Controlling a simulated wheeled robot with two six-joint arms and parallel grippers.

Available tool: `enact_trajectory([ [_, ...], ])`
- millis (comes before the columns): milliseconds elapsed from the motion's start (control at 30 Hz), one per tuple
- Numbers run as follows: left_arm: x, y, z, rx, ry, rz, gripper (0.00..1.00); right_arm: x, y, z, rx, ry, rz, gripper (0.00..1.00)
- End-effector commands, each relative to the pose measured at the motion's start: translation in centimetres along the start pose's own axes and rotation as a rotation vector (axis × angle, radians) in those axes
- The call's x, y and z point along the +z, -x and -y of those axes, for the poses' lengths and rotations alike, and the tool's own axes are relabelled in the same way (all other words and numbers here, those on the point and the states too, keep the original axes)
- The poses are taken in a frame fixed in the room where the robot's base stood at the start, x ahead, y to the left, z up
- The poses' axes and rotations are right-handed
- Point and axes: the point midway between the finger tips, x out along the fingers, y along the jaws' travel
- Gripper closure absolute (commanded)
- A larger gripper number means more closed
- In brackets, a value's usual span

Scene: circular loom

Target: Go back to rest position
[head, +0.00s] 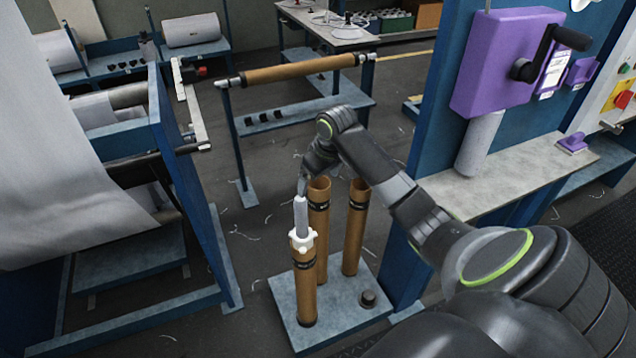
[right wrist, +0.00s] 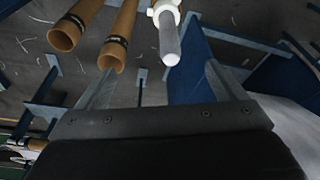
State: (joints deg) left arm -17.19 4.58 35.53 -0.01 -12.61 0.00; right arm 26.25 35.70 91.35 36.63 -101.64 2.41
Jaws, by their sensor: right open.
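My right gripper (head: 303,182) is open, just above and behind the grey rod (head: 301,216) in the head view. The rod stands upright from a white collar (head: 302,241) on top of the front brown tube (head: 305,284). In the right wrist view, the two fingers are spread with nothing held between them, and the grey rod (right wrist: 169,42) with its white collar (right wrist: 165,10) lies beyond them. Whether a finger touches the rod I cannot tell. My left gripper is not in view.
Two more brown tubes (head: 355,232) stand open-topped on the blue-grey base plate (head: 336,318). A blue post with a purple crank box (head: 500,65) rises close to my right arm. A blue frame with white fabric (head: 50,150) stands left. Floor lies between.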

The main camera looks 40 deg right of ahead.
Motion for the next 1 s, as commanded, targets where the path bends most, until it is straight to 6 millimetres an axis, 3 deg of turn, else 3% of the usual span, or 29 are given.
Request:
enact_trajectory([
  [400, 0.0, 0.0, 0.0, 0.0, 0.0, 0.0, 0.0, 0.0, -0.1, 0.0, 0.0, -0.001, 0.0, 0.1],
  [533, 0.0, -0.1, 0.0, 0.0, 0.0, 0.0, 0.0, 0.9, -2.5, -0.1, -0.005, -0.027, 0.006, 0.1],
  [667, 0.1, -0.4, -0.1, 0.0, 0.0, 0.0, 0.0, 3.9, -9.2, -0.6, -0.001, -0.098, 0.015, 0.1],
  [767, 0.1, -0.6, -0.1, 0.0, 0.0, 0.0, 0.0, 8.0, -15.7, -0.9, 0.018, -0.155, 0.025, 0.1],
  [900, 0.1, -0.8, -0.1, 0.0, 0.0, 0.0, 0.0, 15.5, -23.6, -0.7, 0.058, -0.206, 0.046, 0.1],
  [1000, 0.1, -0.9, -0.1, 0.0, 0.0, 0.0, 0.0, 21.6, -28.2, 0.1, 0.088, -0.222, 0.064, 0.1],
])
